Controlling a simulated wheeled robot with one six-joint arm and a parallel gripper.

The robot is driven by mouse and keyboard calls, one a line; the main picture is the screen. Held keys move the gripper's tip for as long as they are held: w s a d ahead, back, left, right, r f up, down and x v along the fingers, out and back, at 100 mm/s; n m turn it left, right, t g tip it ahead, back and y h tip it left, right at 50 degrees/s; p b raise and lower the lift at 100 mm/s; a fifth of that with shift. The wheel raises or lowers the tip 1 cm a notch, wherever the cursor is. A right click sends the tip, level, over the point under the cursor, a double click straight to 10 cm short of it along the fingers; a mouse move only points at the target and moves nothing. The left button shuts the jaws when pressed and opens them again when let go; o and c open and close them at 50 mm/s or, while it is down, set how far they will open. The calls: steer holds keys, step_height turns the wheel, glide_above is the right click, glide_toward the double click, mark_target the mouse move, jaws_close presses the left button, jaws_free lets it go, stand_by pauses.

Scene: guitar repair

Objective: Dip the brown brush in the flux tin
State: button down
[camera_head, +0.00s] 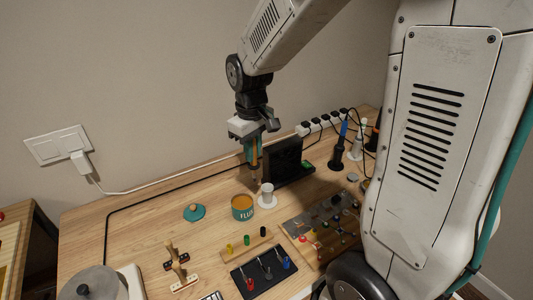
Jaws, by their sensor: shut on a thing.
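The flux tin (243,208) stands open on the wooden workbench, teal with an orange-brown label band and amber contents showing at its top. Its teal lid (194,212) with a knob lies apart on the bench to the left. My gripper (253,146) hangs above and behind the tin, pointing down. It is shut on the brown brush (255,170), held roughly upright with its lower end near a small white cup. The brush end is too small to see clearly; it appears apart from the tin.
The small white cup (267,194) stands on a white disc right of the tin. A black box-like device (285,160) is behind it. Soldering irons and a power strip (322,123) are at the back right. Small tools and a black tray (264,272) lie in front.

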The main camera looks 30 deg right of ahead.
steer(key=a+f, duration=0.4)
steer(key=f, duration=0.2)
steer(key=shift+a+m, duration=0.25)
steer(key=shift+m, duration=0.15)
steer(key=shift+s+f, duration=0.15)
steer(key=shift+f, duration=0.35)
stand_by(2.1)
step_height(320, 180, up, 7)
stand_by(0.8)
stand_by(0.6)
